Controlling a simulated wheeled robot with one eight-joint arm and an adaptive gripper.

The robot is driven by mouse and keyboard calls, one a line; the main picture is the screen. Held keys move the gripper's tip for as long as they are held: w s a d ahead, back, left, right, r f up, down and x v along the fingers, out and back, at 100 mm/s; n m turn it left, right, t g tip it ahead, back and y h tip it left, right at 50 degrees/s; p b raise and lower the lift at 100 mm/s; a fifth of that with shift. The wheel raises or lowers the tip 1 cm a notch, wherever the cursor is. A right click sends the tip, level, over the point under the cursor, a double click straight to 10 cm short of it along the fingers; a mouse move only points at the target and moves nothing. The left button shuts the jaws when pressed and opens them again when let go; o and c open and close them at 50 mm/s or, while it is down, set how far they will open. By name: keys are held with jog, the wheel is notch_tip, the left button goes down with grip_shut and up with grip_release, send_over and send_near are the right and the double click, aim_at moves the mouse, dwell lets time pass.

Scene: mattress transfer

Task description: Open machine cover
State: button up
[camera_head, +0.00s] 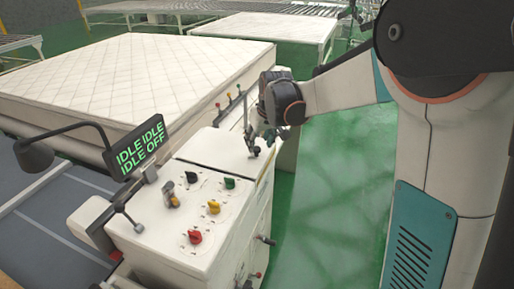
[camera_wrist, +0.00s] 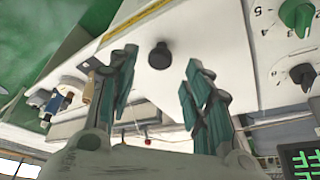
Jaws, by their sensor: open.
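The machine (camera_head: 190,240) is a white cabinet in the head view, with a flat white cover (camera_head: 212,150) on the rear part of its top. A round black knob (camera_wrist: 159,55) stands on a white panel in the wrist view. My gripper (camera_head: 257,147) is at the right edge of the cover in the head view. In the wrist view my gripper (camera_wrist: 158,65) has its two fingers spread apart, with the knob between and just beyond the tips. The fingers appear apart from the knob. Nothing is held. The cover lies flat and looks shut.
Green, yellow, red and black dials (camera_head: 213,207) sit on the panel in front of the cover. A display (camera_head: 140,145) reads IDLE and OFF at its left. A white mattress (camera_head: 130,75) lies behind. Green floor (camera_head: 340,190) is clear at the right.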

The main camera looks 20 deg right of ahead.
aim_at(257, 148)
jog(key=shift+x, duration=1.9)
jog(key=shift+c, duration=0.5)
grip_shut()
